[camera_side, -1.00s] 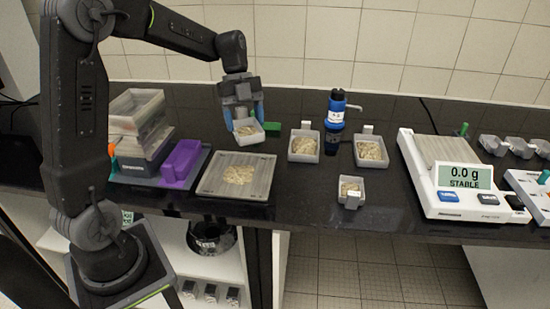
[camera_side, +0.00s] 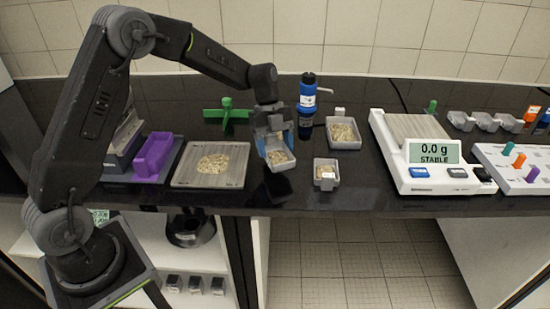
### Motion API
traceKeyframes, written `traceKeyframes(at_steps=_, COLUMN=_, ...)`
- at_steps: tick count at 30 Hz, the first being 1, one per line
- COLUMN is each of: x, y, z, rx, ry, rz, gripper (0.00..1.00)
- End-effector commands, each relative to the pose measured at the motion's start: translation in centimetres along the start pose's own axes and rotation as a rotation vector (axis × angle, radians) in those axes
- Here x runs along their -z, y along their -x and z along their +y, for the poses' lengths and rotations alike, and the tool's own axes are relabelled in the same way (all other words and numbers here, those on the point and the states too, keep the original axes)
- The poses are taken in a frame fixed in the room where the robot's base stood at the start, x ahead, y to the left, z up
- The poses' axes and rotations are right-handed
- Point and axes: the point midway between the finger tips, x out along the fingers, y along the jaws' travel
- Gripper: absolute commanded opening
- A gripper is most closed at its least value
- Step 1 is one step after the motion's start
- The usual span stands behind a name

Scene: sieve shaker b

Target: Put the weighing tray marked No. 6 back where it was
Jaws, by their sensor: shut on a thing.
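My gripper (camera_side: 274,141) points down and is shut on a small white weighing tray (camera_side: 285,166) holding pale grain. That tray is over the dark bench, just right of the grey sieve plate; I cannot tell whether it touches the bench. A second grain-filled tray (camera_side: 358,145) stands at the right behind it, with a raised white tab at its back. A third, smaller tray (camera_side: 332,184) stands nearer the front edge with a white tab facing me. No number can be read on any tray. A further tray seen earlier is not visible now, perhaps hidden behind my gripper.
A grey plate with grain (camera_side: 190,178) and a purple holder (camera_side: 154,155) are at left. A green cross-shaped piece (camera_side: 227,115) and a blue bottle (camera_side: 307,100) stand behind. The balance (camera_side: 433,178) at right reads 0.0 g, STABLE. The bench's front edge is close.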

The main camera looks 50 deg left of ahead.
Motion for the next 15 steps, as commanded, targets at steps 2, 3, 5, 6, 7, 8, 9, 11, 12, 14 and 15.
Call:
traceKeyframes(at_steps=2, x=0.0, y=-0.4, z=-0.1, rx=-0.001, ry=0.001, rz=0.001, gripper=0.36)
traceKeyframes(at_steps=3, x=-0.2, y=-0.7, z=-0.1, rx=-0.001, ry=0.002, rz=0.001, gripper=0.36)
traceKeyframes(at_steps=5, x=-0.4, y=-1.3, z=-0.1, rx=-0.002, ry=0.002, rz=0.001, gripper=0.36)
traceKeyframes(at_steps=6, x=-0.6, y=-1.9, z=0.0, rx=-0.003, ry=0.003, rz=0.002, gripper=0.36)
traceKeyframes(at_steps=7, x=-0.8, y=-2.3, z=0.0, rx=-0.004, ry=0.003, rz=0.002, gripper=0.36)
traceKeyframes(at_steps=8, x=-1.0, y=-2.7, z=0.0, rx=-0.003, ry=0.003, rz=0.002, gripper=0.36)
traceKeyframes(at_steps=9, x=-1.2, y=-3.2, z=0.0, rx=-0.003, ry=0.002, rz=0.002, gripper=0.36)
traceKeyframes(at_steps=11, x=-1.5, y=-3.7, z=0.0, rx=-0.002, ry=0.001, rz=0.0, gripper=0.36)
traceKeyframes(at_steps=12, x=-1.5, y=-3.9, z=0.0, rx=-0.001, ry=0.0, rz=0.0, gripper=0.36)
traceKeyframes(at_steps=14, x=-1.5, y=-3.8, z=0.0, rx=0.0, ry=0.0, rz=-0.001, gripper=0.36)
traceKeyframes(at_steps=15, x=-1.5, y=-3.8, z=0.0, rx=0.0, ry=0.0, rz=-0.001, gripper=0.36)
